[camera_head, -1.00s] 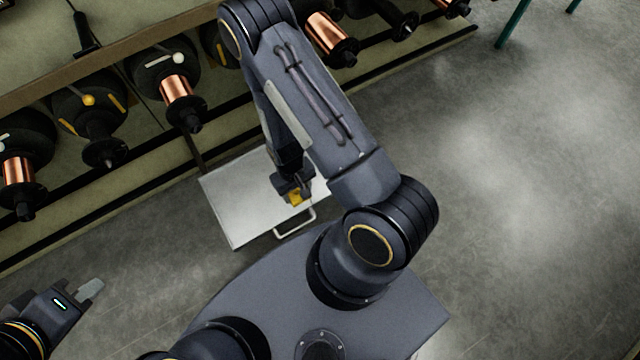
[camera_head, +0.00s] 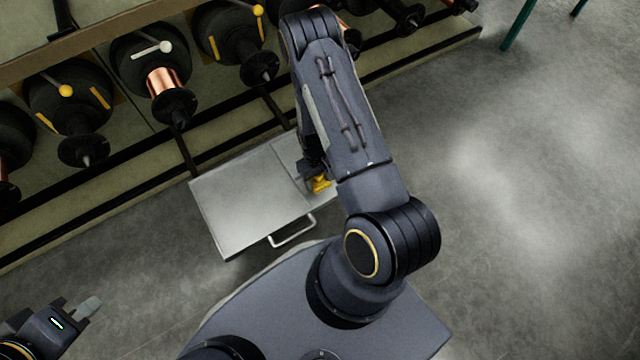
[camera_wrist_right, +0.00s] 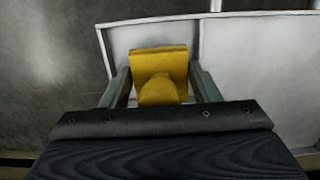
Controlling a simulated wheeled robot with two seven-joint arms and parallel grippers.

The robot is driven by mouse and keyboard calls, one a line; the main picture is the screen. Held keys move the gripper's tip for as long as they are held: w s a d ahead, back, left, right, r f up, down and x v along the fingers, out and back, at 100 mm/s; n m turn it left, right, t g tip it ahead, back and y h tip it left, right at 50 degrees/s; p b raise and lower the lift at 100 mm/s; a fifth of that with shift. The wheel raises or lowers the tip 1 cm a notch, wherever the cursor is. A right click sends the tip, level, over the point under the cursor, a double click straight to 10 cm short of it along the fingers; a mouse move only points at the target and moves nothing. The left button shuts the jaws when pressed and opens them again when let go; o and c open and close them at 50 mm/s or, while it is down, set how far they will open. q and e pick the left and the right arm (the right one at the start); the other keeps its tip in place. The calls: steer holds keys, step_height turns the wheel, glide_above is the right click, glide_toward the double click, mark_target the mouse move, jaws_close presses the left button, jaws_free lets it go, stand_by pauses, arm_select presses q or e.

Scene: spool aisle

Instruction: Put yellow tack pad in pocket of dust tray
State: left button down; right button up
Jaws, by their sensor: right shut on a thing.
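The yellow tack pad (camera_head: 319,185) is held in my right gripper (camera_head: 313,174). In the right wrist view, the pad (camera_wrist_right: 160,65) sits between the two fingers of the gripper (camera_wrist_right: 162,82), which is shut on it. The dust tray (camera_head: 240,200) is a pale metal tray with a front handle. In the right wrist view, a divider splits the tray (camera_wrist_right: 260,50) into a narrower pocket and a wider part. The pad appears over the narrower pocket; its height above the floor of the pocket is unclear.
A rack of spools (camera_head: 165,85), some with copper wire, runs along the tray's back side. The tray handle (camera_head: 292,232) faces my base. Open concrete floor (camera_head: 530,230) lies to the right. A green post (camera_head: 518,25) stands at the upper right.

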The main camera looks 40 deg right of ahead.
mark_target(320, 182)
steer(key=shift+w+d+f, duration=0.2)
steer(key=shift+d+f, duration=0.1)
steer(key=shift+f, duration=0.15)
steer(key=shift+w+d+f+b, duration=0.1)
steer(key=shift+f+b, duration=0.55)
steer(key=shift+f, duration=0.25)
steer(key=shift+w+d+f+b, duration=0.1)
steer(key=shift+f+b, duration=0.5)
steer(key=shift+f, duration=0.25)
steer(key=shift+s, duration=0.1)
steer(key=shift+f, duration=0.1)
steer(key=o, duration=1)
